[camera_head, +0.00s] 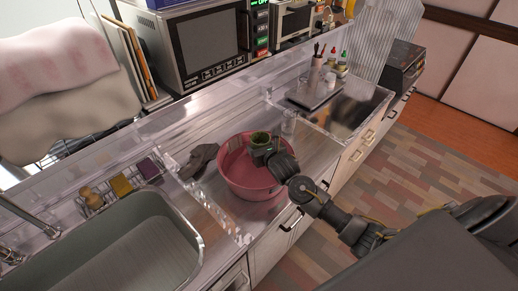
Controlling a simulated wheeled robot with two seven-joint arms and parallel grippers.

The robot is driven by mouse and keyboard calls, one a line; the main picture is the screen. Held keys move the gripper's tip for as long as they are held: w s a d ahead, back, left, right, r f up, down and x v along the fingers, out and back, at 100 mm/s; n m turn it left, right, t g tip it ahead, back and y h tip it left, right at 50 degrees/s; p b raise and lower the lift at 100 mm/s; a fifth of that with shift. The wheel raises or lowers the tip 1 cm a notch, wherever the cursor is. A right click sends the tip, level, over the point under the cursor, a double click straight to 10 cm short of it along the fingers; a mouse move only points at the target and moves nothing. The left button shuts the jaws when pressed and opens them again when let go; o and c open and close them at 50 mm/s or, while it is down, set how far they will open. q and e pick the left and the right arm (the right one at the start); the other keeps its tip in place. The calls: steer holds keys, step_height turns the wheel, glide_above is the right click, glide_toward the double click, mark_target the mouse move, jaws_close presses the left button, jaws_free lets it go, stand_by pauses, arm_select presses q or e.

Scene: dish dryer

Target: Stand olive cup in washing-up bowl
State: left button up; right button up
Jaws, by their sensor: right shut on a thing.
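The olive cup (260,136) is small and green, with its open mouth facing up. It looks upright in the camera_head view. The pink washing-up bowl (236,181) stands on the counter in the middle. My right gripper (263,149) reaches in from the right and is shut on the cup. It holds the cup over the back right part of the bowl. The gripper hides the cup's lower part, so I cannot tell whether the cup touches the bowl. My left gripper is not in view.
A crumpled dark grey thing (199,161) lies left of the bowl. A clear glass (289,123) stands behind it to the right. The metal sink (110,250) is at the front left. A microwave (208,45) stands at the back. A raised ledge runs behind the counter.

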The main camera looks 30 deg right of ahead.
steer(key=shift+f, duration=0.55)
steer(key=shift+f, duration=0.55)
steer(key=o, duration=1.1)
steer(key=shift+s+f, duration=0.1)
steer(key=shift+f, duration=0.05)
steer(key=shift+o, duration=0.2)
